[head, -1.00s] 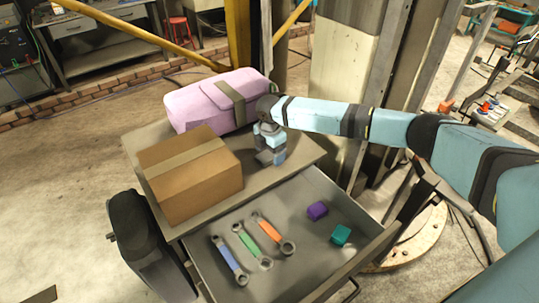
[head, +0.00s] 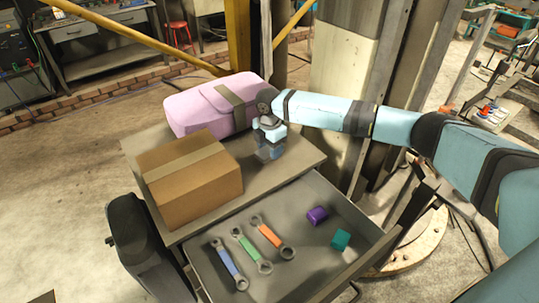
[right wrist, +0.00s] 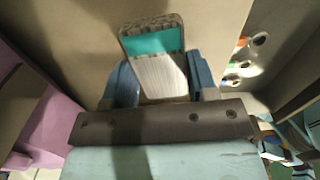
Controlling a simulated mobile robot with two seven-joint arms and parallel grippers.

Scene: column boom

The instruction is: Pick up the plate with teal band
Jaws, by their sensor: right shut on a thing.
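The plate with the teal band (right wrist: 160,72) shows in the right wrist view as a small pale, ribbed piece with a teal stripe across it near its far end. My right gripper (right wrist: 163,82) has one blue finger on each side of it and is shut on it. I cannot make out the plate there. Whether it touches the top is not clear. My left gripper is not in view.
The cardboard box (head: 190,182) and pink case (head: 205,108) stand on the cabinet top (head: 300,158) close to my gripper. The open drawer below holds several tools, a purple block (head: 317,215) and a teal block (head: 341,239). A pillar (head: 345,90) stands behind.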

